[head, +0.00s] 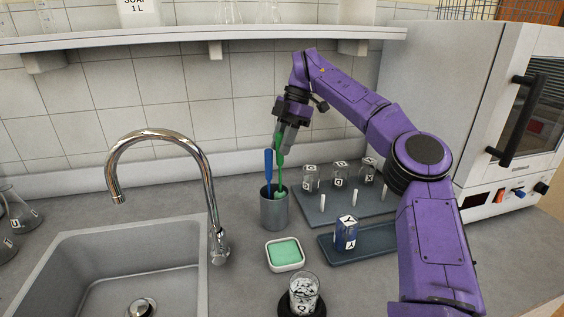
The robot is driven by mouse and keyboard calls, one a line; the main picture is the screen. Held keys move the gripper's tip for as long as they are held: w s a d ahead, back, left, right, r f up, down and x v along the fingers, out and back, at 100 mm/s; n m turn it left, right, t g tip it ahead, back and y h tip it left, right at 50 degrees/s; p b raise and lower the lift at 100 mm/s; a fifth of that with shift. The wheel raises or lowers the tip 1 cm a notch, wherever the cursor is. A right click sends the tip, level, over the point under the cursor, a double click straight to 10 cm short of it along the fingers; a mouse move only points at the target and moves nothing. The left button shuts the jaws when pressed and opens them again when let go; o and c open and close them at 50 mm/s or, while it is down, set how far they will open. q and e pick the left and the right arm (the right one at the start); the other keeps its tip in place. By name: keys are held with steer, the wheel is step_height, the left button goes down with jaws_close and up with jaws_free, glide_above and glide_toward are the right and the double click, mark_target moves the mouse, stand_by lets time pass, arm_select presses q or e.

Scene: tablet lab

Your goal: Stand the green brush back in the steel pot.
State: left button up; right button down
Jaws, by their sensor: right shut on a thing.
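The steel pot (274,212) stands upright on the counter to the right of the sink. A blue-handled brush (268,168) stands in it. The green brush (280,158) is upright, with its lower end at or inside the pot's mouth; whether it touches the bottom is hidden. My right gripper (283,136) is shut on the upper part of the green brush, above the pot. My left gripper is not in view.
A chrome tap (215,220) and sink (70,270) are left of the pot. A green sponge in a white dish (285,257) lies in front. A rack with glasses (325,212), a blue tray (350,250) and a dark-patterned glass (304,292) stand nearby. A shelf (150,40) runs above.

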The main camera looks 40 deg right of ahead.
step_height(320, 180, down, 4)
steer(key=shift+w+r, duration=0.1)
steer(key=shift+w, duration=0.05)
steer(key=shift+f+b, duration=0.25)
steer(key=shift+b, duration=0.1)
steer(key=c, duration=0.9)
jaws_free()
steer(key=shift+c, duration=0.2)
steer(key=shift+r, duration=0.25)
steer(key=p+v, duration=0.6)
steer(key=v, duration=0.5)
steer(key=shift+d+r, duration=0.2)
steer(key=shift+r, duration=0.15)
